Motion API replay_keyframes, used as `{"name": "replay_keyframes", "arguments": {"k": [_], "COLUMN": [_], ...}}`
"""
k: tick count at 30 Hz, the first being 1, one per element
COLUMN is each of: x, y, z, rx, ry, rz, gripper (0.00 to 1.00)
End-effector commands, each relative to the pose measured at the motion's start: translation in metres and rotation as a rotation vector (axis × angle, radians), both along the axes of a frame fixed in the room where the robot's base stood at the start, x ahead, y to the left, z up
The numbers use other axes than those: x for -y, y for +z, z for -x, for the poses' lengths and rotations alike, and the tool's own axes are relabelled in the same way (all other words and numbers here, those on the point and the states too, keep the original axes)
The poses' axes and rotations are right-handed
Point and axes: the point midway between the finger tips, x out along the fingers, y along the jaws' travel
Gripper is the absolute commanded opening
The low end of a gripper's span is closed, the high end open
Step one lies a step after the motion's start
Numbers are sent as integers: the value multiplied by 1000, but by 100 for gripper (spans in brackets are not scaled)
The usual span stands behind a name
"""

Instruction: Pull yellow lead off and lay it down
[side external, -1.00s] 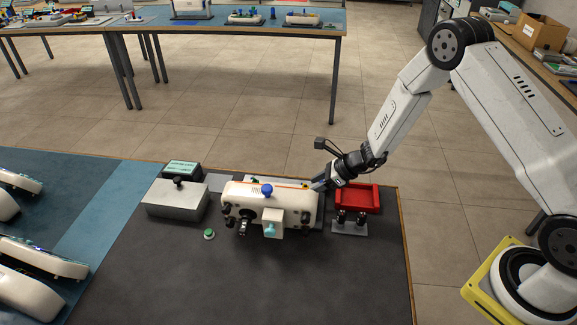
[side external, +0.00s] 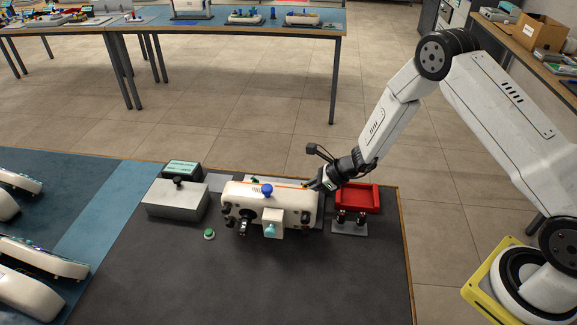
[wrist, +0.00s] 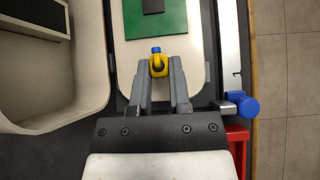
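The yellow lead (wrist: 158,65) shows in the wrist view as a small yellow plug with a blue end, above a white plate with a green board. My gripper (wrist: 159,62) has one grey fingertip on each side of it. The gap is about as wide as the plug, and I cannot tell whether the fingers press on it. In the side external view my gripper (side external: 314,184) is at the right end of the cream housing (side external: 290,203), pointing down and left. The yellow lead is too small to make out clearly there.
A red tray (side external: 358,197) and a small stand with black posts (side external: 349,228) are just right of the housing. A grey box (side external: 175,199) and green button (side external: 209,234) are to its left. The front of the dark mat (side external: 270,290) is clear.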

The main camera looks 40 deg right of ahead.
Motion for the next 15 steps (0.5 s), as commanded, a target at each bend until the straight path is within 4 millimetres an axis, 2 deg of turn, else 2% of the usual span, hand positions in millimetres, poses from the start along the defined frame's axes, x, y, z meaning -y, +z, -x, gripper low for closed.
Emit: {"name": "replay_keyframes", "arguments": {"k": [15], "x": [0], "y": [4], "z": [0], "rx": [0], "ry": [0], "rz": [0], "gripper": [0]}}
